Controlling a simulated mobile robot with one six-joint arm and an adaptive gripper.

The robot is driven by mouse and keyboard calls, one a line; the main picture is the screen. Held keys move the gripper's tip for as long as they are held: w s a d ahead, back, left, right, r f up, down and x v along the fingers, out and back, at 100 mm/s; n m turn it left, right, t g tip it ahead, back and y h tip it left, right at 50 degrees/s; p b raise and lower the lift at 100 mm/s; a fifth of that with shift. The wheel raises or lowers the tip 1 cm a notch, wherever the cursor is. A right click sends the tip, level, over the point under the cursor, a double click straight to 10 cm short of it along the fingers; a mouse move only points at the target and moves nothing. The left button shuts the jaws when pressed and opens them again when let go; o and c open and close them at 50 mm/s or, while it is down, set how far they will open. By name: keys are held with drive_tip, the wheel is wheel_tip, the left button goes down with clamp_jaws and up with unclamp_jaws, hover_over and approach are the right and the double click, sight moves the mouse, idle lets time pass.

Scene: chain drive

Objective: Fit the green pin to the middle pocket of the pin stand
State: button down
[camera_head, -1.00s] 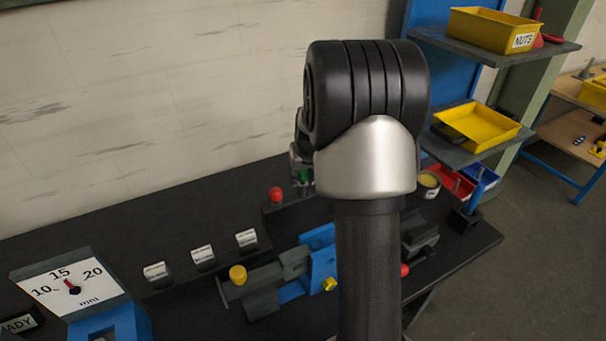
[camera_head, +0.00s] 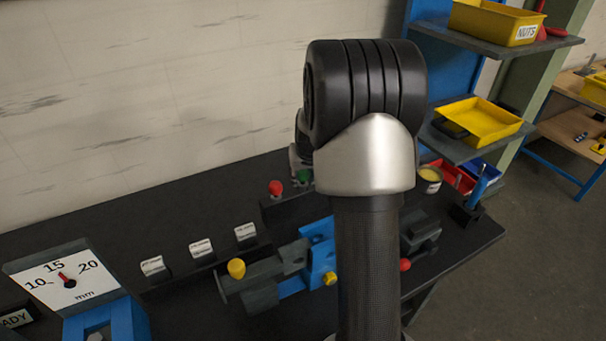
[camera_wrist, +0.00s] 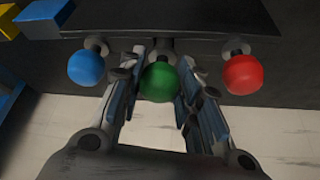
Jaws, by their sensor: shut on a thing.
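The green pin (camera_wrist: 158,82) has a round ball head and sits between the two fingers of my gripper (camera_wrist: 161,76), which is shut on it. In the wrist view it is in line between the blue pin (camera_wrist: 86,68) and the red pin (camera_wrist: 242,74), both standing at the edge of the dark pin stand (camera_wrist: 190,22). The green pin's lower end and the middle pocket are hidden, so I cannot tell how deep it sits. In the head view the green head (camera_head: 303,176) shows just right of the red head (camera_head: 275,187); my arm covers the rest.
A blue and grey fixture with a yellow knob (camera_head: 236,268) stands in front of the stand. A cup (camera_head: 429,180) and a red bin (camera_head: 458,179) are to the right.

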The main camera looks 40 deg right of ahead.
drive_tip(key=shift+f+b, duration=0.55)
drive_tip(key=shift+f, duration=0.2)
drive_tip(key=c, duration=1.1)
unclamp_jaws()
drive_tip(key=v, duration=1.2)
